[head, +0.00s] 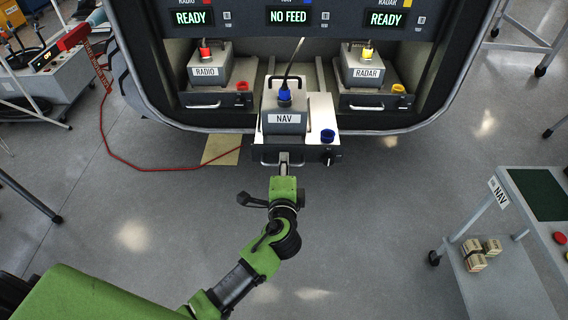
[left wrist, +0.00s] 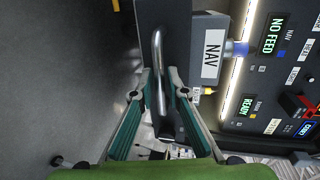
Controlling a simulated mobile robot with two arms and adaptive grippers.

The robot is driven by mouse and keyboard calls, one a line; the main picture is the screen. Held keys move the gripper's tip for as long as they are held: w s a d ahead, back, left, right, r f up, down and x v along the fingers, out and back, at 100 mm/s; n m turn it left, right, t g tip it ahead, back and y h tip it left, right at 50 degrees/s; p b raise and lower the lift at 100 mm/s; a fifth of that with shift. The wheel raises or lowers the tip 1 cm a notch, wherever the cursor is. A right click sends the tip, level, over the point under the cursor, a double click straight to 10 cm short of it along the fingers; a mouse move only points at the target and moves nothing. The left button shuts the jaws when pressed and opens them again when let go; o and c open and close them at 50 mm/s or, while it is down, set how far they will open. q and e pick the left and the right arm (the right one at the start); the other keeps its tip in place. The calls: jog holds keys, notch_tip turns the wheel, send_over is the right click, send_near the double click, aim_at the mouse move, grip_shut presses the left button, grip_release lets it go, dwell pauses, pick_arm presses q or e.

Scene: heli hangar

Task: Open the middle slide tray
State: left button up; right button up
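The middle slide tray (head: 322,112) stands out of the dark rack, well forward of the trays on either side. It carries a grey NAV box (head: 284,121) with a blue plug and a dark cable on top. A blue ring-shaped cap (head: 327,135) sits to its right. My left gripper (head: 284,163) is at the tray's front. In the left wrist view its fingers (left wrist: 161,80) lie on both sides of the metal bar handle (left wrist: 157,48), with the tips close in on it. The NAV box also shows there (left wrist: 210,50). My right gripper is not in view.
The RADIO tray (head: 215,99) and RADAR tray (head: 362,101) sit back inside the rack. The display above the middle reads NO FEED (head: 289,17). A red cable (head: 140,167) lies on the floor at left. A NAV-labelled cart (head: 500,270) stands at right. The floor before the rack is clear.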

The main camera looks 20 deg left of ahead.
pick_arm(q)
jog(key=v, duration=1.2)
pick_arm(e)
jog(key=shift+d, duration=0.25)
pick_arm(q)
jog(key=s+f+n+g+h+b, duration=0.1)
jog(key=s+f+g, duration=0.25)
jog(key=f, duration=0.95)
jog(key=s+a+f+n+g+h, duration=0.15)
jog(key=s+f, duration=0.25)
jog(key=f, duration=0.9)
jog(key=s+f+g+h+b, duration=0.1)
jog(key=s+f+g, duration=0.25)
jog(key=f, duration=0.95)
jog(key=s+a+f+n+g, duration=0.1)
jog(key=s+a+f+n, duration=0.1)
jog(key=s+f, duration=0.4)
jog(key=s+a+f+n+g+b, duration=0.1)
jog(key=s+f, duration=0.5)
jog(key=s, duration=0.8)
jog(key=s+a+f+n+g, duration=0.3)
jog(key=s+a+f+n, duration=0.2)
jog(key=s, duration=0.5)
jog(key=shift+f+n+h+b, duration=0.3)
jog(key=shift+f+n+h, duration=0.05)
jog(key=shift+f+n, duration=0.55)
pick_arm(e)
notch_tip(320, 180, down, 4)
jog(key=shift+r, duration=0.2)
